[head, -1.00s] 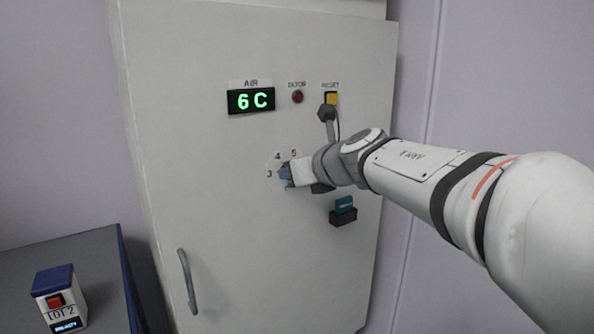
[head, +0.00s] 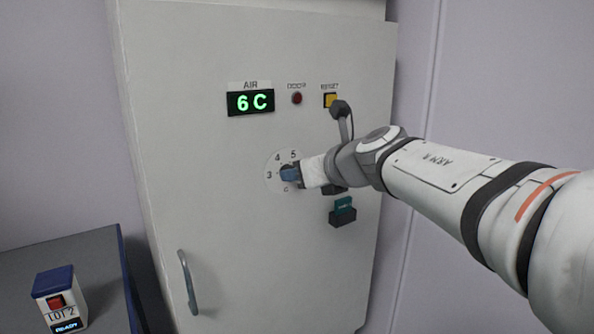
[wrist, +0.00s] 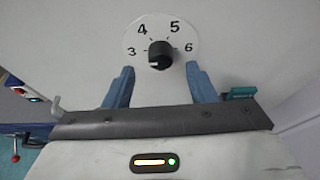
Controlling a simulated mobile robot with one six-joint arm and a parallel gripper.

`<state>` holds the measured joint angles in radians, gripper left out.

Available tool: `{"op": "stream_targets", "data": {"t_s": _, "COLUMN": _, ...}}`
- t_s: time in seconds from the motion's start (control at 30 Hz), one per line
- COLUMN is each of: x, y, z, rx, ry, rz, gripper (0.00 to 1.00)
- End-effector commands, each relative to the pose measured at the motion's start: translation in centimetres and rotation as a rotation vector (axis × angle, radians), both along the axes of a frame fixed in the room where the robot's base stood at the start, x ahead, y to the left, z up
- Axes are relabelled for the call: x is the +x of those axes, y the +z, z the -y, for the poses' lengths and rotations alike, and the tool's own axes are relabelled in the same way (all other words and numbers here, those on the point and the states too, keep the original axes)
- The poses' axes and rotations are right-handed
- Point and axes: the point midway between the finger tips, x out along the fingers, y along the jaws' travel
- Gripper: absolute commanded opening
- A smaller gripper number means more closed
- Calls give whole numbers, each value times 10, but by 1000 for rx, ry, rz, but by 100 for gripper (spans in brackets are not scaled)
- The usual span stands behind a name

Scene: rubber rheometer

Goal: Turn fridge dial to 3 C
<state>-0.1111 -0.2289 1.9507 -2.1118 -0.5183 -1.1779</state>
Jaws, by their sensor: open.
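The fridge dial (wrist: 160,55) is a black knob on a round white plate marked 3, 4, 5 and 6. A small pale mark shows low on the knob's left side, toward the 3 side; its exact aim is hard to tell. In the head view the plate (head: 273,182) shows, but the knob is mostly hidden behind my fingers. The AIR display (head: 251,102) reads 6 C in green. My gripper (wrist: 161,86) is open, its two blue fingers apart and back from the knob with a gap. It also shows in the head view (head: 290,174).
The fridge door (head: 200,150) carries a red DOOR lamp (head: 297,98), a yellow RESET button (head: 330,100), a teal-topped black holder (head: 343,212) and a handle (head: 187,282). A LOT 2 box (head: 60,300) stands on the bench (head: 95,262) at left.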

Motion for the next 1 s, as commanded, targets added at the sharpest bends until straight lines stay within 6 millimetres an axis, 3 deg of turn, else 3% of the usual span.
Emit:
{"op": "stream_targets", "data": {"t_s": 0.1, "x": -17, "y": 10, "z": 12, "rx": 0, "ry": -3, "rz": 2, "gripper": 51}}
{"op": "stream_targets", "data": {"t_s": 0.3, "x": -32, "y": 16, "z": 21, "rx": 0, "ry": -1, "rz": -1, "gripper": 51}}
{"op": "stream_targets", "data": {"t_s": 0.7, "x": -33, "y": 19, "z": 23, "rx": 21, "ry": -16, "rz": -3, "gripper": 51}}
{"op": "stream_targets", "data": {"t_s": 0.87, "x": -24, "y": 40, "z": 36, "rx": 247, "ry": -174, "rz": -30, "gripper": 51}}
{"op": "stream_targets", "data": {"t_s": 1.0, "x": -15, "y": 58, "z": 71, "rx": 632, "ry": -460, "rz": -100, "gripper": 51}}
